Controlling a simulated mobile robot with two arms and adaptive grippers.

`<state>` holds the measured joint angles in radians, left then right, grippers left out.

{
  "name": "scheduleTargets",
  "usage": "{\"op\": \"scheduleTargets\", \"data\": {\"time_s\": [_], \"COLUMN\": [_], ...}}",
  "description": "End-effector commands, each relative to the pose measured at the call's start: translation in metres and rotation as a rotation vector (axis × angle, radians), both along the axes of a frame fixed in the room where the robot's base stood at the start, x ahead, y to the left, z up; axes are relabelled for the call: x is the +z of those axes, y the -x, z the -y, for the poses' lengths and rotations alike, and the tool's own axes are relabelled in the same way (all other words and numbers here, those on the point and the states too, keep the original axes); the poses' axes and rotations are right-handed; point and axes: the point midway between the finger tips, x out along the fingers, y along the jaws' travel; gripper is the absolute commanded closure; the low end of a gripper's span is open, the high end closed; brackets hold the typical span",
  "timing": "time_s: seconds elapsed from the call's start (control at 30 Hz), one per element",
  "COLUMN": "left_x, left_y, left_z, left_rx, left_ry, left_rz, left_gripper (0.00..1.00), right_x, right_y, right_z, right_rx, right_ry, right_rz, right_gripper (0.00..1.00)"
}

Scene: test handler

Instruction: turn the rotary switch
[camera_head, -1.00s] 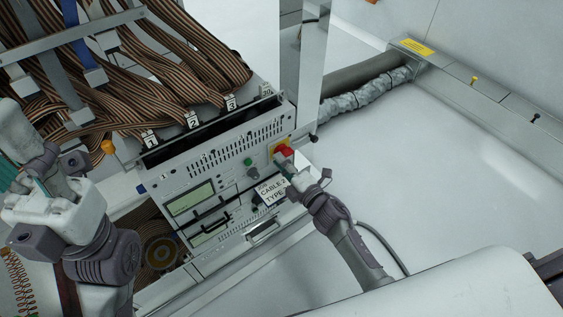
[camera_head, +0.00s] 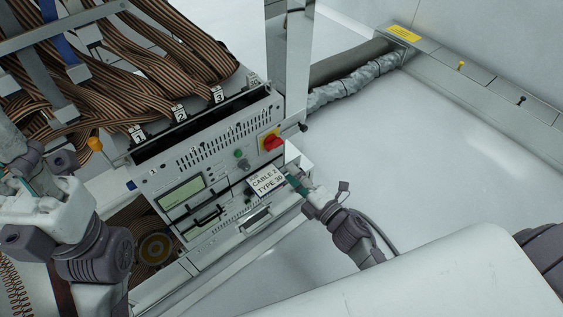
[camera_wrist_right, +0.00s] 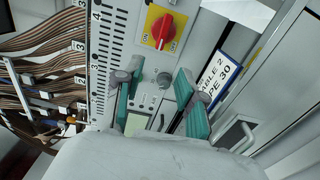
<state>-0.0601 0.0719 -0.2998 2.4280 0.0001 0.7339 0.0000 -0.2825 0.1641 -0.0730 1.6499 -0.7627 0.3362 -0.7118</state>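The rotary switch (camera_head: 271,142) is a red knob on a yellow plate at the right end of the grey test unit's front (camera_head: 165,183). In the right wrist view the red knob (camera_wrist_right: 164,30) is unobstructed, its grip ridge slightly tilted from vertical. My right gripper (camera_head: 292,180) is apart from the switch, below and right of it in the head view. Its green-padded fingers (camera_wrist_right: 153,80) stand wide apart with nothing between them. My left gripper (camera_head: 22,178) is at the left edge of the head view; its finger opening is unclear.
A label card (camera_head: 266,181) reading CABLE 2 TYPE 30 is beside the right gripper. A green button (camera_head: 238,153) and a grey knob (camera_head: 243,165) sit left of the switch. Striped ribbon cables (camera_head: 150,65) lie above the unit. The white surface at right is clear.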

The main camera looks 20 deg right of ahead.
Motion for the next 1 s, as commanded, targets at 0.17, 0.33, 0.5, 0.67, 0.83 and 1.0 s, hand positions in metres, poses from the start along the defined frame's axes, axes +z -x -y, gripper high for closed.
{"op": "scheduleTargets", "data": {"time_s": [0.17,0.33,0.5,0.67,0.83,1.0], "left_x": [0.000,0.000,0.000,0.000,0.000,0.000], "left_y": [0.000,0.000,0.000,0.000,0.000,0.000], "left_z": [0.000,0.000,0.000,0.000,0.000,0.000], "left_rx": [0.000,0.000,0.000,0.000,0.000,-0.001], "left_ry": [-0.001,-0.001,-0.001,-0.001,-0.001,0.000], "left_rz": [0.000,0.000,0.000,0.000,-0.001,-0.020], "left_gripper": [0.60,0.60,0.60,0.60,0.60,0.60], "right_x": [0.000,0.000,0.000,0.000,0.004,0.060], "right_y": [0.019,0.023,0.023,0.022,0.022,0.023], "right_z": [0.007,0.008,0.008,0.008,0.007,-0.017], "right_rx": [0.001,0.000,0.000,0.000,0.004,0.066], "right_ry": [0.001,0.001,0.001,0.001,-0.011,-0.185], "right_rz": [0.001,0.001,0.001,0.001,0.006,0.079], "right_gripper": [0.60,0.60,0.60,0.60,0.60,0.60]}}
